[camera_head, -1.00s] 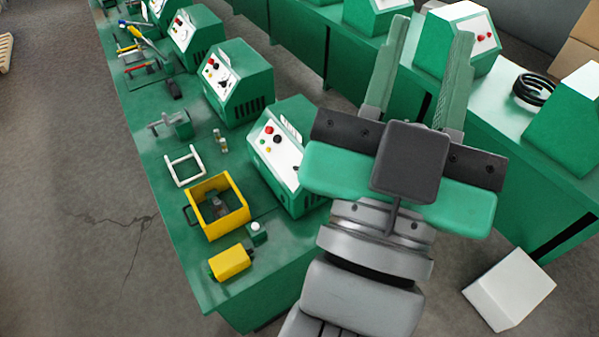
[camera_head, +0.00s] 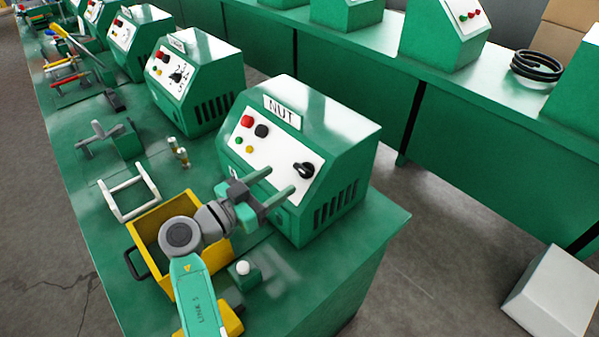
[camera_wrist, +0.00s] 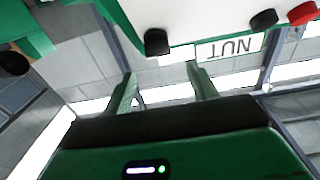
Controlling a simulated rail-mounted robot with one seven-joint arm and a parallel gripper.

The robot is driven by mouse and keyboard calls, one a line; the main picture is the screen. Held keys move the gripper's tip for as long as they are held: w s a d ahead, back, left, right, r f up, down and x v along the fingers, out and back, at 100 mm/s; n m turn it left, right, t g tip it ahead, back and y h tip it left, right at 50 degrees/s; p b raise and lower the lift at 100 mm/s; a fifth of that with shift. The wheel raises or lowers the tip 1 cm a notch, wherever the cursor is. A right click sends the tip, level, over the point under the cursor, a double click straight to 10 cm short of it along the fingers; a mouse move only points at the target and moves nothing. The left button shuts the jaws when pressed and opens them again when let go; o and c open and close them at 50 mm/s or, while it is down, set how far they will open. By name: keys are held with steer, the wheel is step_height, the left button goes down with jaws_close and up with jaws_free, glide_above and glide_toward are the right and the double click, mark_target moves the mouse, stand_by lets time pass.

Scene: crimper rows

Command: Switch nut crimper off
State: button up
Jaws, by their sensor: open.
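The nut crimper (camera_head: 325,125) is a green box with a sloped white panel and a NUT label (camera_head: 283,111) at the front end of the near bench. Its panel has a red button (camera_head: 247,121), a black button (camera_head: 262,131), small green and yellow lights and a black rotary knob (camera_head: 303,170). My gripper (camera_head: 277,182) is open and empty, just in front of the panel, below and left of the knob. In the wrist view the panel is upside down, with the knob (camera_wrist: 157,42) beyond my open fingers (camera_wrist: 163,85). No contact is visible.
A yellow bin (camera_head: 145,228) stands partly behind my arm. A small green block with a white button (camera_head: 243,268) sits close by my gripper. Another crimper (camera_head: 196,80) stands behind on the same bench. A second bench (camera_head: 480,120) runs along the right across an aisle.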

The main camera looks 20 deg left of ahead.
mark_target(300, 167)
steer(key=b+x, duration=0.1)
steer(key=x, duration=0.7)
steer(key=shift+s+r, duration=0.1)
steer(key=c, duration=1)
